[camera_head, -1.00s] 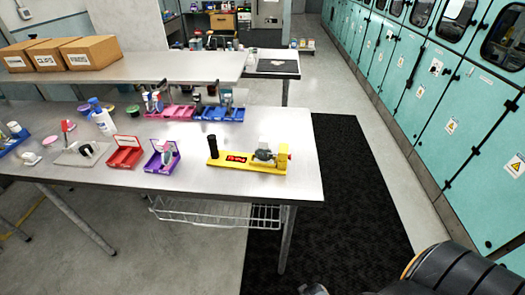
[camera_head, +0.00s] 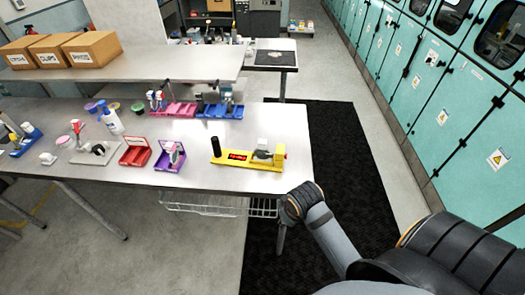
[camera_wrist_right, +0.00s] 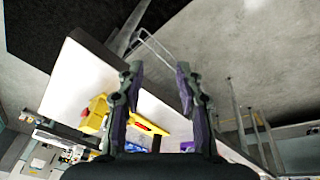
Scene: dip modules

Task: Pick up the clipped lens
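I cannot make out a clipped lens for certain. A yellow fixture (camera_head: 226,161) near the table's right end bears a black post, a red display and a grey-white part (camera_head: 263,150) by its right end block. A purple box (camera_head: 171,155) with small pieces in it and a red box (camera_head: 135,153) stand open to its left. My right arm reaches in from the lower right of the head view, its wrist just off the table's front right corner. In the wrist view my right gripper (camera_wrist_right: 158,70) is open and empty, with the yellow fixture (camera_wrist_right: 96,115) left of its fingers. My left gripper is not in view.
The white table (camera_head: 215,180) has pink and blue trays (camera_head: 222,110) behind the fixture. A raised shelf (camera_head: 190,66) holds cardboard boxes (camera_head: 92,49). A wire basket (camera_head: 215,206) hangs under the table. Teal cabinets (camera_head: 455,110) line the right; a black mat (camera_head: 340,150) covers the floor between.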

